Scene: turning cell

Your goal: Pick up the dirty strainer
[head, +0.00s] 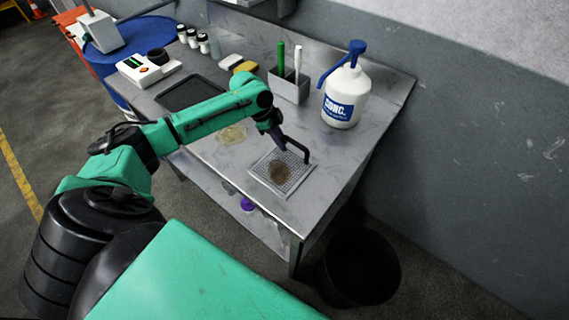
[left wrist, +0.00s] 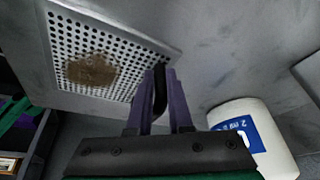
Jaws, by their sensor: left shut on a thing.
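The dirty strainer (head: 262,169) is a square, perforated metal plate with a pale rim, a brown patch of dirt and a black handle (head: 303,150). It is at the front end of the metal table; I cannot tell whether it touches the top. My left gripper (head: 278,140) is shut on the handle. In the left wrist view, the strainer (left wrist: 120,50) is at the upper left, and the purple fingers (left wrist: 160,100) are on either side of the black handle. My right gripper is not in view.
The metal table (head: 350,148) holds a white pump bottle (head: 345,97), also in the left wrist view (left wrist: 265,140), a grey holder (head: 288,87) with brushes, a dark tray (head: 190,92) and a yellowish puddle (head: 231,134). A black bin (head: 360,268) stands on the floor by the table's front right corner.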

